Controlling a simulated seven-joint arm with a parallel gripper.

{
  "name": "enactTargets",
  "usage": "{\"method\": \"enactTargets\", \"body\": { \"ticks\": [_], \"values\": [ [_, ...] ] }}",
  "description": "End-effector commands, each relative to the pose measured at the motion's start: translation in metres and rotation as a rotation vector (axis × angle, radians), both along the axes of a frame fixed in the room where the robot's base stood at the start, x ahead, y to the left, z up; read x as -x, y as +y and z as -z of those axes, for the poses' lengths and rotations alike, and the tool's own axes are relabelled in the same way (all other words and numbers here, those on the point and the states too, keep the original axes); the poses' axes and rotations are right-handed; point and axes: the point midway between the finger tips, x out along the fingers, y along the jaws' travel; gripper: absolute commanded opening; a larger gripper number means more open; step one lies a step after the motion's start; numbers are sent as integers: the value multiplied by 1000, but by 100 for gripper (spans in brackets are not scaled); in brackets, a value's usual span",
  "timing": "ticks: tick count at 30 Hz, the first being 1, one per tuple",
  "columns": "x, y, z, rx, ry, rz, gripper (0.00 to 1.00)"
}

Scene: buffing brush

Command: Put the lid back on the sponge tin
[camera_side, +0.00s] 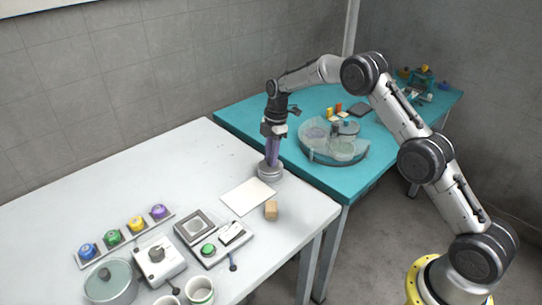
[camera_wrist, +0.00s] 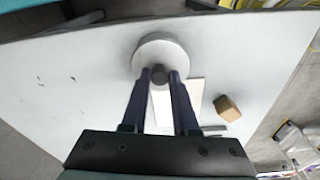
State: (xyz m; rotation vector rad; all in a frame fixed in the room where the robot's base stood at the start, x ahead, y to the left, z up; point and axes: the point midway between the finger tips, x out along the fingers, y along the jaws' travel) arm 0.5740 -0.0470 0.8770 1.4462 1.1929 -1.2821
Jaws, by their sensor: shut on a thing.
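A round grey tin (camera_side: 270,173) stands on the white table near its back right edge. My gripper (camera_side: 272,160) points straight down right over it. In the wrist view, my gripper (camera_wrist: 160,77) is shut on the dark knob of a pale round lid (camera_wrist: 162,51). The lid lies level over the tin and hides its opening and whatever is inside. In the side view the lid and tin look like one short cylinder; I cannot tell whether the lid rests fully on the rim or sits slightly above it.
A white sheet (camera_side: 247,196) and a wooden block (camera_side: 271,210) lie in front of the tin. A teal table (camera_side: 290,128) with a clear round container (camera_side: 333,145) adjoins at right. Coloured pots, small devices, a lidded pot (camera_side: 110,281) and cups fill the front left. The table's back left is clear.

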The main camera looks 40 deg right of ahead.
Motion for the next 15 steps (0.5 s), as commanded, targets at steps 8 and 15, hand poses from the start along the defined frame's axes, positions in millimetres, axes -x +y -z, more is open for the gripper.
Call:
{"method": "enactTargets", "body": {
  "ticks": [8,15],
  "values": [
    [0,0,0,0,-1,0,0],
    [0,0,0,0,0,0,51]
  ]
}}
